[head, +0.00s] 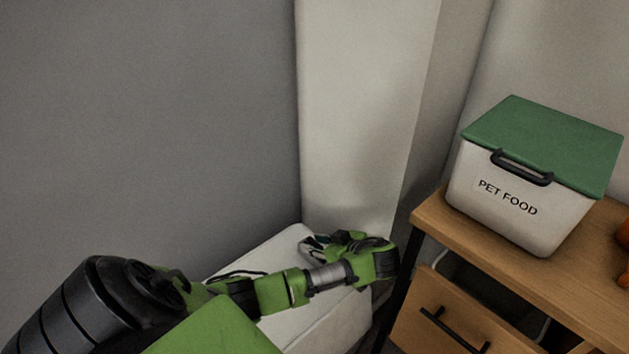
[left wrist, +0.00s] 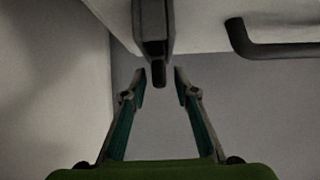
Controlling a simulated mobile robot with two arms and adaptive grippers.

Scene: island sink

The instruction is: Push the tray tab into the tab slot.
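My left gripper (head: 312,246) is at the far end of a white box-like surface (head: 335,325), near the wall corner. In the left wrist view the gripper (left wrist: 160,82) is open, its two fingers apart. A dark narrow piece with a rounded end (left wrist: 153,40) hangs from a pale surface (left wrist: 205,22) and reaches toward the gap between the fingertips. I cannot tell whether it touches them, or whether it is the tray tab. I cannot make out the tab slot. My right gripper is not in view.
A white bin marked PET FOOD with a green lid (head: 545,145) stands on a wooden cabinet (head: 590,290) at right. The cabinet's drawer (head: 440,318) is partly open. A dark bent bar (left wrist: 270,48) is at right in the wrist view. Walls close in behind my gripper.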

